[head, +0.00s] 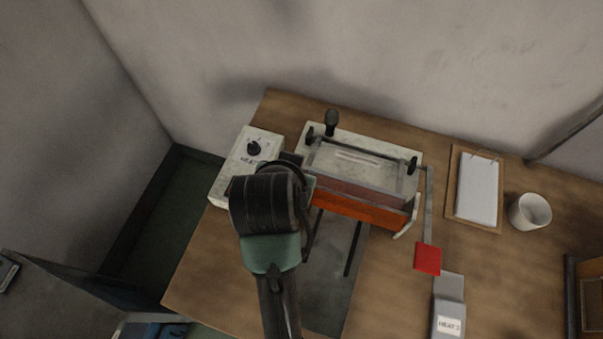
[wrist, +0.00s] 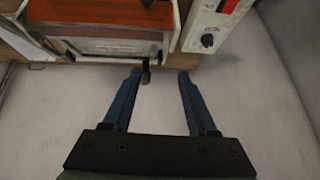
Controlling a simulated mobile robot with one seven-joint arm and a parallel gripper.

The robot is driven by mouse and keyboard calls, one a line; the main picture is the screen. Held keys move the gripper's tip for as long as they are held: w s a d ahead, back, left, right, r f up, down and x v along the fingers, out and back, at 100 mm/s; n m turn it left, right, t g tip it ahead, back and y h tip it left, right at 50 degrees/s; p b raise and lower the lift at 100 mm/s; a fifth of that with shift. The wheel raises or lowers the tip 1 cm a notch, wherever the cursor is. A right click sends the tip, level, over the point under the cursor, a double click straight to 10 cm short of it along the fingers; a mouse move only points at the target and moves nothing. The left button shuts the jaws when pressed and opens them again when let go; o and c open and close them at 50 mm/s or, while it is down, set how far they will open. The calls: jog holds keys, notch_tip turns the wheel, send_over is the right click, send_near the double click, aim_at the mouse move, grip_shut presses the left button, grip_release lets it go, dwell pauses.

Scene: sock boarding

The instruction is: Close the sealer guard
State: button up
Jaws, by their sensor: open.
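The sealer (head: 385,153) is a pale machine with an orange-red front bar (head: 360,208). Its guard (head: 345,173) looks like a clear panel in a thin metal frame; I cannot tell its exact angle. A dark knob (head: 330,122) stands at the sealer's back edge. The sealer also shows in the wrist view (wrist: 100,30), turned round, with the knob (wrist: 145,77) pointing toward me. My gripper (wrist: 160,74) is open, its two blue fingers apart. In that picture the knob lies between the fingertips, nearer the left one; contact is not clear. My wrist hides the fingers in the head view.
A white heat control box (head: 243,175) with a dial stands left of the sealer. A red pad (head: 428,259) on a metal arm is at right. A clipboard (head: 475,188) and white cup (head: 530,211) lie further right. The wall is close behind.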

jog(key=s+f+g, duration=0.3)
jog(key=s+f, duration=0.1)
jog(key=s, duration=0.1)
jog(key=p+x, duration=0.1)
jog(key=x, duration=1.1)
jog(key=shift+w+d, duration=0.3)
jog(key=shift+d, duration=0.1)
jog(key=shift+f, duration=0.15)
grip_shut()
